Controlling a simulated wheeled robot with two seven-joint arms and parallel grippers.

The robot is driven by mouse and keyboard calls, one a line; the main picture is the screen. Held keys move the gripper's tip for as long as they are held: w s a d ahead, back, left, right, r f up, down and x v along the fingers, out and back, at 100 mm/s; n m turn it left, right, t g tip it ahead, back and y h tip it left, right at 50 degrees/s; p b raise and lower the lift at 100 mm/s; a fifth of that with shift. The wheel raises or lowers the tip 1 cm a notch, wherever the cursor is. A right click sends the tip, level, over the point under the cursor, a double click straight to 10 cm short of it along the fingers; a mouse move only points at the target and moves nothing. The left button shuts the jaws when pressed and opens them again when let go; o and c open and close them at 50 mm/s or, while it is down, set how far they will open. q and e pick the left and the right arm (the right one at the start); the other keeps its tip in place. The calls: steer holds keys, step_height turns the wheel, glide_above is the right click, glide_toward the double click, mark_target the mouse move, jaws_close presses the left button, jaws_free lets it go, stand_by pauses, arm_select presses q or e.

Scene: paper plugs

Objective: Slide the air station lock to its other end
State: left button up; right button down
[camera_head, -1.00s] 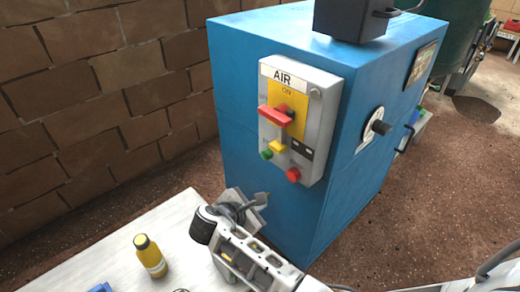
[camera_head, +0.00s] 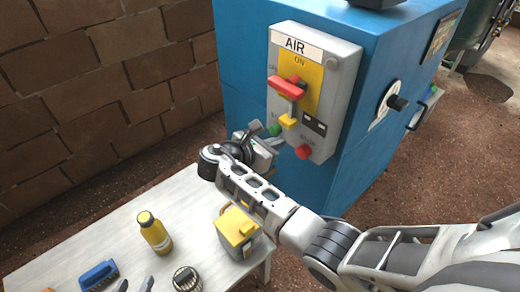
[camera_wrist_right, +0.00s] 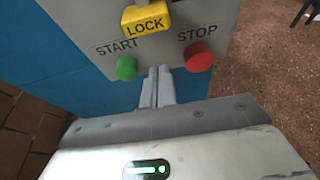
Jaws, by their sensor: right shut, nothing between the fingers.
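The grey AIR station (camera_head: 342,95) is mounted on the front of the blue cabinet. Its yellow lock (camera_head: 288,121) sits below the red handle (camera_head: 287,88), at the lower end of the yellow ON plate. In the right wrist view the lock, marked LOCK (camera_wrist_right: 146,18), is at the top, above the fingertips. My right gripper (camera_head: 278,134) is shut and empty, below the lock near the green button. The wrist view shows its fingers (camera_wrist_right: 158,72) together, between the START and STOP buttons and apart from the lock. My left gripper is not in view.
The green START button (camera_wrist_right: 127,68) and red STOP button (camera_wrist_right: 199,56) flank my fingertips. A white table (camera_head: 95,240) below holds a yellow bottle (camera_head: 155,233), a yellow-topped box (camera_head: 238,232) and a blue brush (camera_head: 98,275).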

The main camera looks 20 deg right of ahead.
arm_select(q)
steer(key=shift+r+p, duration=0.3)
steer(key=shift+p, duration=0.15)
arm_select(e)
steer(key=r, duration=0.4)
steer(key=shift+w+d, duration=0.1)
steer(key=shift+d, duration=0.1)
arm_select(q)
steer(key=shift+f, duration=0.1)
